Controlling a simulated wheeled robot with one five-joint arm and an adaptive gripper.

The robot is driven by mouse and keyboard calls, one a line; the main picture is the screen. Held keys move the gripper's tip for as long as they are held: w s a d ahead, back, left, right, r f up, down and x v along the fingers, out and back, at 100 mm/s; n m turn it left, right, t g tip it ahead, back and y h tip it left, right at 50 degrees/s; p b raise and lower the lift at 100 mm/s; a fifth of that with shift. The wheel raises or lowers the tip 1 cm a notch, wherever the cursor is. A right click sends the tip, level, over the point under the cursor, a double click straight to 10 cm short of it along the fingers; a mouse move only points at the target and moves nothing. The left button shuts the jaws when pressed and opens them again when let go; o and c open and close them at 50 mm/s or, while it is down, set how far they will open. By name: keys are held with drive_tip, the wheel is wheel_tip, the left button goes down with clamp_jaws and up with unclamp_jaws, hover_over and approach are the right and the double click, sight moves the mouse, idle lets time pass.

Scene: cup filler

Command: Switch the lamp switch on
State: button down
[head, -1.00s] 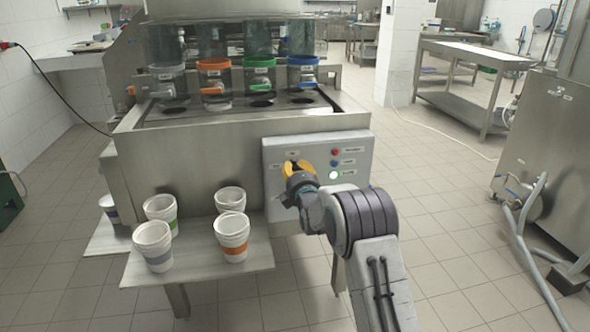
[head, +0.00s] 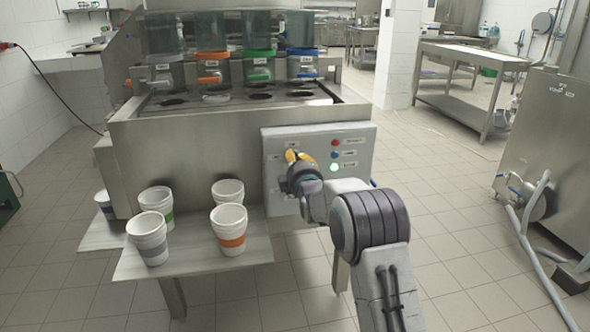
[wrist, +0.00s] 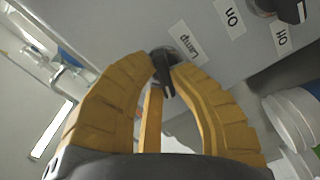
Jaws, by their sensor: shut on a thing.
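A grey control panel (head: 355,185) is fixed to the front of the metal machine. The lamp switch (wrist: 164,76) is a dark knob with a lever, beside a "Lamp" label (wrist: 186,42) in the wrist view. My gripper (head: 290,156) has yellow fingers and is at the upper left of the panel in the head view. In the wrist view my gripper (wrist: 165,66) is shut on the lamp switch, with a fingertip at each side of it. In the head view the gripper hides the switch.
A second dark knob (wrist: 288,8) is near the "On" (wrist: 230,16) and "Off" (wrist: 283,36) labels. A red light (head: 334,143) and a lit greenish-white light (head: 334,168) are on the panel. Several cups stand on a low shelf (head: 185,252) at the left.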

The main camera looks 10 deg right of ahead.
drive_tip(key=shift+f+m+b, duration=0.1)
drive_tip(key=shift+m+b, duration=5.85)
drive_tip(key=shift+m, duration=0.55)
drive_tip(key=c, duration=1.1)
unclamp_jaws()
drive_tip(key=shift+f, duration=0.1)
drive_tip(key=shift+d, duration=0.1)
drive_tip(key=shift+s, duration=5.95)
